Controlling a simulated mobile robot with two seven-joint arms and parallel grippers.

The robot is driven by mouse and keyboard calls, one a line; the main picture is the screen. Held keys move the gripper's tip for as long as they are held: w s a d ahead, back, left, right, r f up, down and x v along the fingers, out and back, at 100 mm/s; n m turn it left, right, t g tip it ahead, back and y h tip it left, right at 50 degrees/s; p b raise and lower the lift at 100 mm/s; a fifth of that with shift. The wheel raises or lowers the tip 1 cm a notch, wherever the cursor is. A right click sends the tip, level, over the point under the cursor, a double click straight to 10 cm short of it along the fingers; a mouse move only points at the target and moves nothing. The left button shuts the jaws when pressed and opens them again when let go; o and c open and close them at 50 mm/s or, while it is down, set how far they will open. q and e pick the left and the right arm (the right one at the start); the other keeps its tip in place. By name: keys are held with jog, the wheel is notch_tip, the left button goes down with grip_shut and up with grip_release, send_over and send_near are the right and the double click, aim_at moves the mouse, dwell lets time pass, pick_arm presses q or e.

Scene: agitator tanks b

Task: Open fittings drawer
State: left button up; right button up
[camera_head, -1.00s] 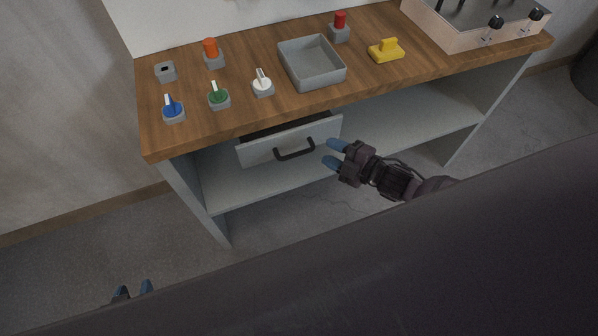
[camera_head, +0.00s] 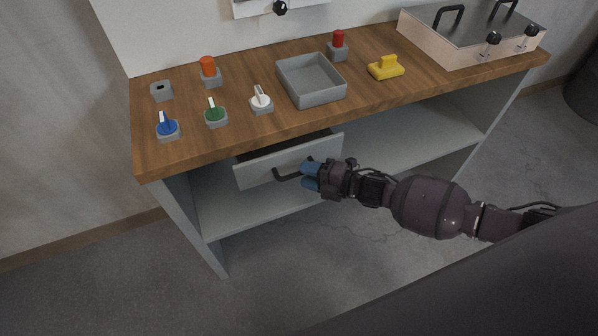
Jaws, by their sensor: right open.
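The fittings drawer (camera_head: 256,168) is a light grey drawer under the wooden worktop, standing partly out, with a dark gap showing above its front. Its black bar handle (camera_head: 284,177) is on the drawer front. My right gripper (camera_head: 307,174), with blue fingertips, is at the right end of the handle and hides that end. Its jaws are open; I cannot tell whether the fingers touch the handle. My left gripper is out of view.
The wooden worktop (camera_head: 190,142) carries a grey tray (camera_head: 313,97), blue, green and white knobs, orange and red knobs, a yellow handled block (camera_head: 386,68) and a pale box (camera_head: 470,45). A lower shelf (camera_head: 400,150) lies right of the drawer. The floor in front is clear.

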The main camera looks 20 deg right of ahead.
jog(key=shift+x, duration=1.3)
grip_shut()
